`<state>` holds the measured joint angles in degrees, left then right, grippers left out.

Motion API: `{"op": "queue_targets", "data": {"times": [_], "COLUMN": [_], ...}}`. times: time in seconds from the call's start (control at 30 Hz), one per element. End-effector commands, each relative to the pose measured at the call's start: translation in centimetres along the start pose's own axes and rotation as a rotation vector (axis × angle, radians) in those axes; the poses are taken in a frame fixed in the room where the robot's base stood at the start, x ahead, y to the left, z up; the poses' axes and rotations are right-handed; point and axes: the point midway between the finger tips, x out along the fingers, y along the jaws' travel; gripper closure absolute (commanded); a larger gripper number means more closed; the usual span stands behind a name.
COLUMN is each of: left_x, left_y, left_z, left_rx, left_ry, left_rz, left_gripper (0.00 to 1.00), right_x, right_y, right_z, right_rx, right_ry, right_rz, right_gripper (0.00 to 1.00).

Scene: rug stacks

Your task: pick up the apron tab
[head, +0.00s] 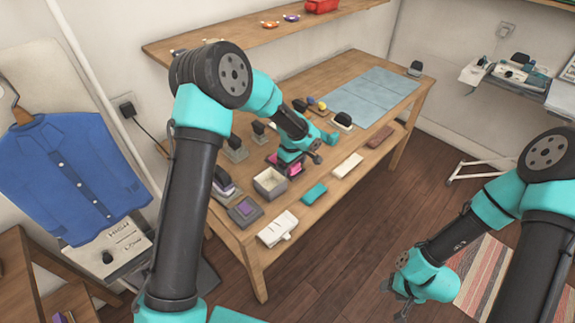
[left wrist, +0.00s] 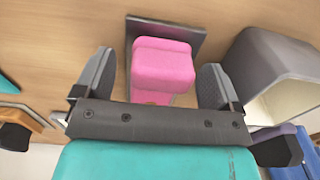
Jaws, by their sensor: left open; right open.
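A pink block (left wrist: 163,65) on a dark square base (left wrist: 190,32) lies between the spread fingers of my left gripper (left wrist: 157,82) in the left wrist view. In the head view the pink piece (head: 295,169) shows partly under my left gripper (head: 300,158), on the wooden table. I cannot tell for sure whether this pink block is the apron tab. My left gripper is open and empty. My right gripper (head: 398,292) is open and empty, low at the right, away from the table.
A grey open box (head: 270,183) stands close beside my left gripper. A teal piece (head: 314,194), white pieces (head: 348,165) and several dark-handled items (head: 236,149) lie around. A blue-grey mat (head: 374,95) covers the table's far end. A shelf (head: 245,35) runs above the back.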

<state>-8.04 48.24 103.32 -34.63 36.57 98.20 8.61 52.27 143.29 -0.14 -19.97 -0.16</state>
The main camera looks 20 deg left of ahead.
Motion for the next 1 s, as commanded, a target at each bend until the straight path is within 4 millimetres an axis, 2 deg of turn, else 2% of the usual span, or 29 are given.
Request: {"op": "queue_targets", "data": {"times": [0.47, 1.0], "left_x": [0.13, 0.12], "left_y": [0.0, 0.01], "left_z": [0.0, 0.0], "left_rx": [0.0, 0.0], "left_ry": [0.0, 0.0], "left_rz": [0.001, 0.001], "left_gripper": [0.11, 0.6], "right_x": [0.0, 0.0], "right_y": [0.0, 0.0], "right_z": [0.0, 0.0], "right_rx": [0.0, 0.0], "right_ry": [0.0, 0.0], "right_rz": [0.0, 0.0], "right_gripper": [0.47, 0.47]}}
